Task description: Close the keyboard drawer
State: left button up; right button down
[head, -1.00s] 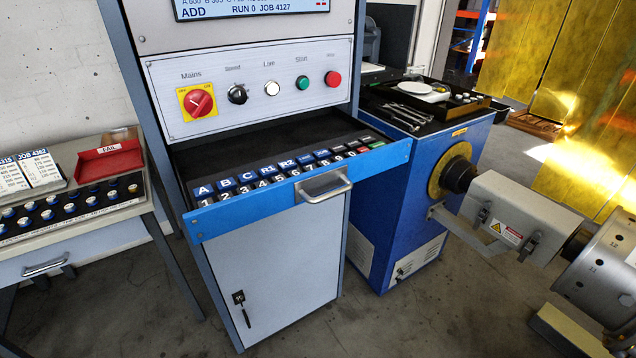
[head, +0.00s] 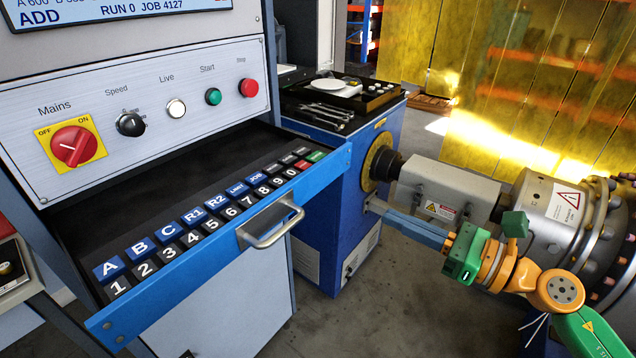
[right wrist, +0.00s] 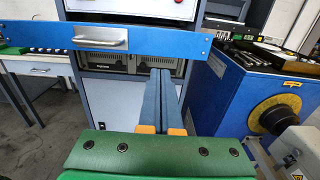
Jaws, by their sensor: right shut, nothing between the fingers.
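The keyboard drawer (head: 185,268) is pulled out of the grey control cabinet. Its blue front has a metal handle (head: 272,232), and rows of keys lie inside behind it. In the right wrist view the blue drawer front (right wrist: 155,42) crosses the upper part, with the handle (right wrist: 100,38) left of centre. My right gripper (head: 390,217) is shut and empty, to the right of the drawer front and apart from it. In the right wrist view its closed fingers (right wrist: 160,74) point toward the cabinet, with their tips just below the drawer front. My left gripper is not in view.
The control panel (head: 150,105) with switches and buttons is above the drawer. A blue machine (head: 325,180) with a dark top stands right of the cabinet. Its shaft and grey housing (head: 445,190) lie close behind my right gripper. Grey floor (head: 335,320) is open in front.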

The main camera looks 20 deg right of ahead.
aim_at(319, 183)
jog(key=p+x, duration=0.3)
jog(key=x, duration=0.3)
jog(key=p+x, duration=0.3)
jog(key=x, duration=0.3)
jog(key=shift+w+r, duration=0.2)
jog(key=shift+r, duration=0.05)
jog(key=shift+w+a+f, duration=0.2)
jog(key=shift+w+a, duration=0.05)
jog(key=shift+w, duration=0.05)
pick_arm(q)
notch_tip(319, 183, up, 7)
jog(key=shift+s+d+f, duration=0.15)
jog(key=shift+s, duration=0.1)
pick_arm(e)
jog(key=shift+w+a, duration=0.1)
